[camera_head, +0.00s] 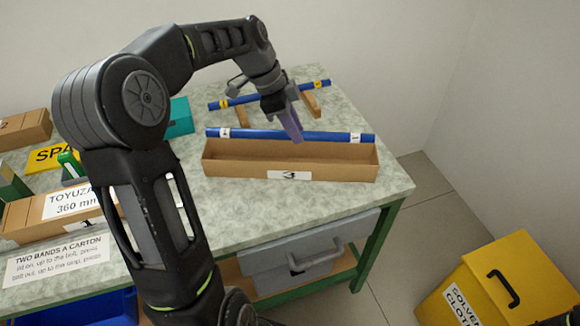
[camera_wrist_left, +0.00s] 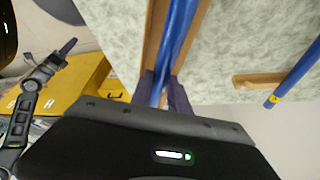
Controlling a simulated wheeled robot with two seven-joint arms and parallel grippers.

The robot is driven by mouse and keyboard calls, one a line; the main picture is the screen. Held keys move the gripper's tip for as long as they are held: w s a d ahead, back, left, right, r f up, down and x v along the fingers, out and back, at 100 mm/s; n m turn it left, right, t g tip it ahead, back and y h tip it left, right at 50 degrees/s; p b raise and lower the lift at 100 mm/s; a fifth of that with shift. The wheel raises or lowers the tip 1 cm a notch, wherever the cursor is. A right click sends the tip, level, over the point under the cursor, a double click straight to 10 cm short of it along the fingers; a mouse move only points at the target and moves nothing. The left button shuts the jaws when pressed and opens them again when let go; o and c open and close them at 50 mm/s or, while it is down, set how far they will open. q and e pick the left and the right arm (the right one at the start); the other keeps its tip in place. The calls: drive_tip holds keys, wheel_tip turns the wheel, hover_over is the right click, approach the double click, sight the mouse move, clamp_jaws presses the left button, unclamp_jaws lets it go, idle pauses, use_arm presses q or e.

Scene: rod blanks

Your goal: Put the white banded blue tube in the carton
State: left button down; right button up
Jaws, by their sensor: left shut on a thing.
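The blue tube with white bands (camera_head: 255,134) is held level by my left gripper (camera_head: 292,122), which is shut on it near its middle. In the head view it lies along the back edge of the open brown carton (camera_head: 225,170). In the left wrist view the tube (camera_wrist_left: 180,30) runs lengthwise over the carton (camera_wrist_left: 152,40), between its long sides, with my left fingers (camera_wrist_left: 162,95) around it. Its height above the carton is hard to tell. My right gripper (camera_wrist_left: 66,48) shows small in the left wrist view; its opening is unclear.
A blue tube with yellow bands (camera_head: 268,95) rests on wooden supports (camera_head: 311,103) behind. A yellow bin (camera_head: 500,285) stands on the floor at right.

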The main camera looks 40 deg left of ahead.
use_arm(q)
drive_tip(key=shift+f, duration=0.1)
hover_over(294, 158)
drive_tip(key=s+d, duration=0.2)
drive_tip(key=s, duration=0.1)
drive_tip(key=shift+w+f, duration=0.1)
drive_tip(key=shift+f, duration=2.95)
drive_tip(key=shift+f, duration=0.1)
drive_tip(key=shift+f, duration=1.8)
drive_tip(key=shift+f, duration=0.15)
drive_tip(key=c, duration=1.5)
unclamp_jaws()
